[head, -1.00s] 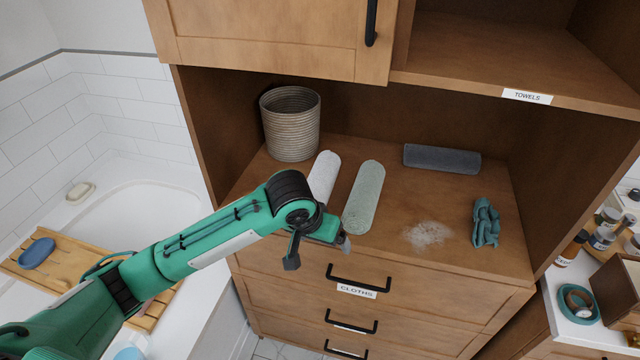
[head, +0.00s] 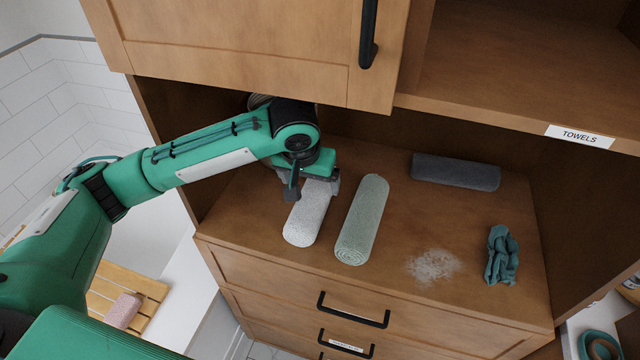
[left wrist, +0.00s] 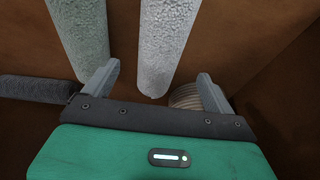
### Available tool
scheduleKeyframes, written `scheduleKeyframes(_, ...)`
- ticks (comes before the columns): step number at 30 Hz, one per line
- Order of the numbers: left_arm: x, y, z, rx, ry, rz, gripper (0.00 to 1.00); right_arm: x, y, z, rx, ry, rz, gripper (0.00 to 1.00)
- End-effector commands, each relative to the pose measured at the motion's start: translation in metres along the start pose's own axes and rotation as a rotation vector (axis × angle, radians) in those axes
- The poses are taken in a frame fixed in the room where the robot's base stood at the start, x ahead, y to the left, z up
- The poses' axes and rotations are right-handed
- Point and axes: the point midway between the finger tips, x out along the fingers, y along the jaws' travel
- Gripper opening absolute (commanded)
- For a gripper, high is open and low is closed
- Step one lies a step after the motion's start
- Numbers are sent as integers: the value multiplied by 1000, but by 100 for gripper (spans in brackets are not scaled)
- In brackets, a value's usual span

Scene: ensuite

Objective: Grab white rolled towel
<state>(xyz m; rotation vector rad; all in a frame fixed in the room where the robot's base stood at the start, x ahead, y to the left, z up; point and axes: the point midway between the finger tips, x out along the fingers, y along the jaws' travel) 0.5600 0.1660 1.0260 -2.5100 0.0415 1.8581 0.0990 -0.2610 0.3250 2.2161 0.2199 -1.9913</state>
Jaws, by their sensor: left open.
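The white rolled towel (head: 306,218) lies on the wooden shelf, its far part hidden under my left gripper (head: 312,186) in the head view. My left gripper is over the towel's far part. In the left wrist view the white towel (left wrist: 163,45) lies between the two spread fingers of the left gripper (left wrist: 160,85), and nothing is seen held. A green rolled towel (head: 362,220) lies close to its right; it also shows in the left wrist view (left wrist: 80,30), by the left finger. My right gripper is not in view.
A dark grey rolled towel (head: 455,172) lies at the back of the shelf. A crumpled teal cloth (head: 502,255) and a patch of white powder (head: 433,266) are on the right. A woven basket (left wrist: 185,97) stands behind the gripper. The upper cabinet door (head: 250,50) hangs above the arm.

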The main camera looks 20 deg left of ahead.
Motion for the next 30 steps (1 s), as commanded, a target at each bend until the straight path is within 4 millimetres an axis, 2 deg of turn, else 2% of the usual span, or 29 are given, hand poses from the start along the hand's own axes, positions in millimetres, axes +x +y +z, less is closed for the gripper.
scheduleKeyframes(5,13,-2,0,-5,-4,-4,89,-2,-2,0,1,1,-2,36)
scheduleKeyframes(12,41,-1,4,-5,-4,-4,89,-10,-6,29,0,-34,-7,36)
scheduleKeyframes(14,51,0,6,-4,-4,-4,89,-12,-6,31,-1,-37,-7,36)
scheduleKeyframes(19,71,0,6,-4,-1,-3,89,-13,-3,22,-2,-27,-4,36)
scheduleKeyframes(24,74,0,6,-3,0,-2,89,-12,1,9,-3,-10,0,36)
scheduleKeyframes(27,74,0,6,-3,0,-2,89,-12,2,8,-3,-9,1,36)
scheduleKeyframes(30,74,0,6,-3,0,-2,69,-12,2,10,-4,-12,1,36)
